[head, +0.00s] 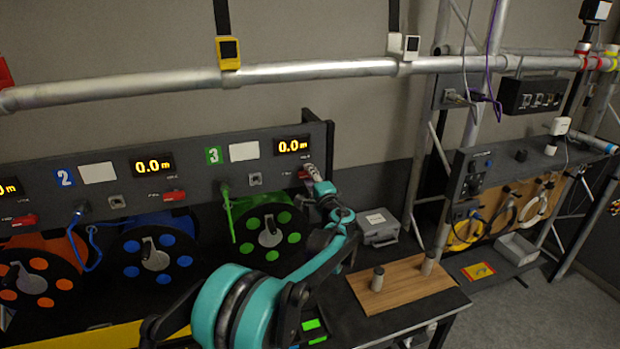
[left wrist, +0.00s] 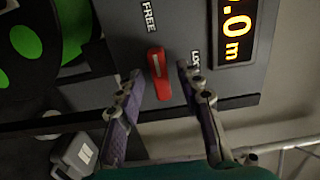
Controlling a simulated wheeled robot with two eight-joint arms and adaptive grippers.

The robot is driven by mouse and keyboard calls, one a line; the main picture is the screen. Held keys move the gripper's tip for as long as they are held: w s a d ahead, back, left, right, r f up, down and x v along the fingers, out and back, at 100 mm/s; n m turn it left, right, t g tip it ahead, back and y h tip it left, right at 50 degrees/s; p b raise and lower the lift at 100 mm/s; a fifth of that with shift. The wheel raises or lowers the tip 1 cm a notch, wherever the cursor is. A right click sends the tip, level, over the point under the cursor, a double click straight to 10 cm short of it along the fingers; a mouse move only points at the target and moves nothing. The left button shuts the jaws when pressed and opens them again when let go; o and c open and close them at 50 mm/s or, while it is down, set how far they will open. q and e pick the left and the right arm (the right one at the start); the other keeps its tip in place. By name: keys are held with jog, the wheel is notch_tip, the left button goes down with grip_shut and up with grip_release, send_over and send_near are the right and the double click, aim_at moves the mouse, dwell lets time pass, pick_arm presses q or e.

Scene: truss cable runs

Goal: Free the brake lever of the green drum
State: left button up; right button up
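The green drum (head: 248,222) hangs under the panel section marked 3. Its red brake lever (left wrist: 158,75) sits on the grey panel near the printed words FREE and LOCK, below the orange 0.0 m display (left wrist: 238,30). In the head view the lever (head: 303,174) is partly hidden by my left gripper (head: 312,173). In the left wrist view my left gripper (left wrist: 160,76) is open, with one finger on each side of the lever and gaps between. I cannot tell how deep the fingertips reach. My right gripper is not in view.
Blue drum (head: 150,250) and orange drum (head: 38,275) hang to the left, with their own red levers. A grey case (head: 378,227) and a wooden board (head: 400,284) with two metal cylinders lie to the right. A truss pipe (head: 300,72) runs above the panel.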

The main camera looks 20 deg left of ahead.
pick_arm(q)
jog(key=shift+s+d, duration=0.1)
jog(key=v, duration=1.1)
jog(key=shift+s+d, duration=0.2)
jog(key=shift+s, duration=0.1)
jog(key=s+a+f+n+g+h+b, duration=0.2)
jog(key=s+a+f+n+g+b, duration=0.15)
jog(key=s+f, duration=0.4)
jog(key=s+a+f+n+g+h+b, duration=0.1)
jog(key=s+a+f+n+g+b, duration=0.2)
jog(key=s, duration=0.8)
jog(key=s+d+f+n+h+b, duration=0.2)
jog(key=s+f+h, duration=0.1)
jog(key=s+f, duration=0.5)
jog(key=s+d+f+n+g+h+b, duration=0.1)
jog(key=s+d+f+n+h+b, duration=0.1)
jog(key=s+f, duration=0.6)
jog(key=s+d+h+b, duration=0.1)
jog(key=s+h, duration=0.1)
jog(key=shift+s+d, duration=0.25)
jog(key=shift+s, duration=0.1)
jog(key=shift+n, duration=0.25)
